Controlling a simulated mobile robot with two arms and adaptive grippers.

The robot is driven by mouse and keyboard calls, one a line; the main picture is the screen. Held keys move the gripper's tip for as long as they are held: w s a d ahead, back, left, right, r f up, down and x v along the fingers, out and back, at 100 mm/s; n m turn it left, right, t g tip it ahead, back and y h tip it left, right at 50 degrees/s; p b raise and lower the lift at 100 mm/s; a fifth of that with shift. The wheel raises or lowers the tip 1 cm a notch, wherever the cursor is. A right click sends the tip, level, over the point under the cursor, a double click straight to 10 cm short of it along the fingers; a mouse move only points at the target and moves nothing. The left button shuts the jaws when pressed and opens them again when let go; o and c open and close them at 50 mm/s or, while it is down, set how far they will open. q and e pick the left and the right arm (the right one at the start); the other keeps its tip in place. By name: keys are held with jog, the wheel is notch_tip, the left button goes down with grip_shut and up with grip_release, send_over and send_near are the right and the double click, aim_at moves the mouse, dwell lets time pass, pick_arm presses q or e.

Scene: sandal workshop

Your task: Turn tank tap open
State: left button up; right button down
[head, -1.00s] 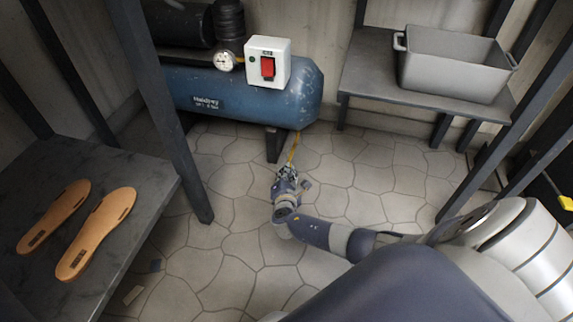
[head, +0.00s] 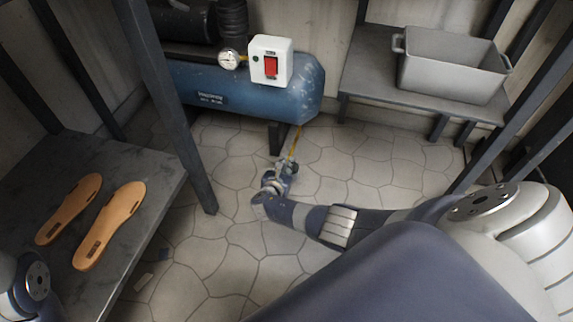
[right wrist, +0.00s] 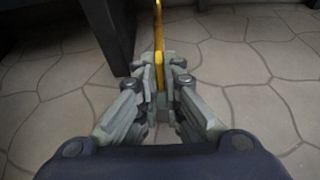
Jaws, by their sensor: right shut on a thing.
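The blue tank (head: 245,92) of a compressor stands at the back wall. A thin yellow lever (head: 296,143), apparently the tap's handle, slants down from under the tank's right end. My right gripper (head: 285,163) is at the lever's lower end, low over the floor. In the right wrist view the gripper (right wrist: 160,82) is shut on the yellow lever (right wrist: 158,40), which runs up out of the picture between the fingers. The tap's body is not clear in either view. Part of my left arm shows at the left edge; its gripper is out of view.
A white box with a red switch (head: 271,66) and a pressure gauge (head: 228,58) sit on the tank. A dark tank leg (head: 276,136) is close left of my right gripper. Two tan soles (head: 108,225) lie on the left bench. A grey bin (head: 450,70) stands on the right shelf.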

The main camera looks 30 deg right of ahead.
dwell(0.5)
jog(key=c, duration=1.7)
grip_release()
jog(key=v, duration=1.2)
